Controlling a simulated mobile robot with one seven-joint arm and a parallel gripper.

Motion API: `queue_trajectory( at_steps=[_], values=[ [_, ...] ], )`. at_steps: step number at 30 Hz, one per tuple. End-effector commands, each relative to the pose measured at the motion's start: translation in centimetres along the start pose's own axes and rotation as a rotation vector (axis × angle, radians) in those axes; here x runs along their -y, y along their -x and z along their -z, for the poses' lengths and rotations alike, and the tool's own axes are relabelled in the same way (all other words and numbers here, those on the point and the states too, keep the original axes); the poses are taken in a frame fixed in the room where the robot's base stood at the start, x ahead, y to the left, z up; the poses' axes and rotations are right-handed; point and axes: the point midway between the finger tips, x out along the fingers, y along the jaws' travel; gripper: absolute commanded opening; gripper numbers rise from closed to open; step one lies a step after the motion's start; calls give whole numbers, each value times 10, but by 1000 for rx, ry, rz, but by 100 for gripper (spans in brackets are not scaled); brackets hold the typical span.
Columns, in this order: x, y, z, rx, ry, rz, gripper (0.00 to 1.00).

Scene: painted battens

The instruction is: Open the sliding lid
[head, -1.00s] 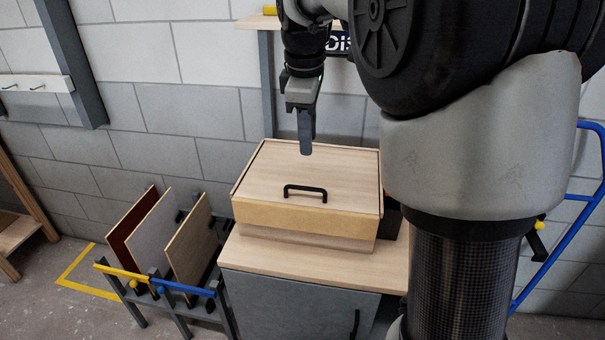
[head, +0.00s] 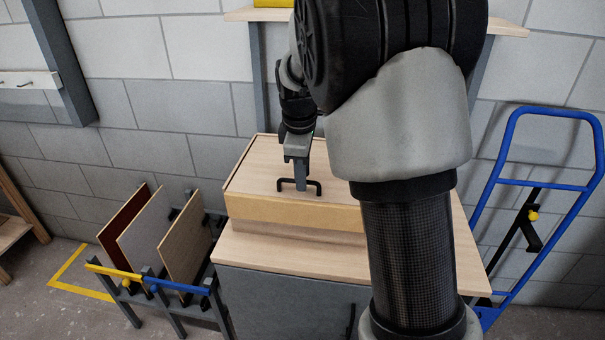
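The wooden box stands on a cabinet with a light wooden top. Its pale sliding lid (head: 245,180) lies on top and carries a black bar handle (head: 284,187). The lid appears closed over the box; its right part is hidden behind my arm. My gripper (head: 301,187) points down at the handle, with its fingertip at or just behind the bar. Only one finger face shows, so I cannot tell whether it is open or closed on the handle.
A rack with several upright panels (head: 185,240) stands left of the cabinet (head: 270,295). A blue hand truck (head: 500,200) leans at the right wall. A shelf (head: 240,14) is on the wall behind. The cabinet top's front strip (head: 300,256) is clear.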

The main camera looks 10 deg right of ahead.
Motion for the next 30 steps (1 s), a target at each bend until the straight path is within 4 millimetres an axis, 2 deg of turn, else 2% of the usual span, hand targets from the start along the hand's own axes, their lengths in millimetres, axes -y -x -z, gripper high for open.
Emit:
queue_trajectory(
  at_steps=[3, 8, 19, 23, 30],
  values=[
    [0, 0, 0, 0, 0, 0, 28],
    [0, 0, 0, 0, 0, 1, 1],
    [6, 1, 0, -1, 0, 1, 0],
    [23, 4, 1, -2, 2, 2, 0],
    [83, 16, 1, -4, 4, 1, 0]
  ],
)
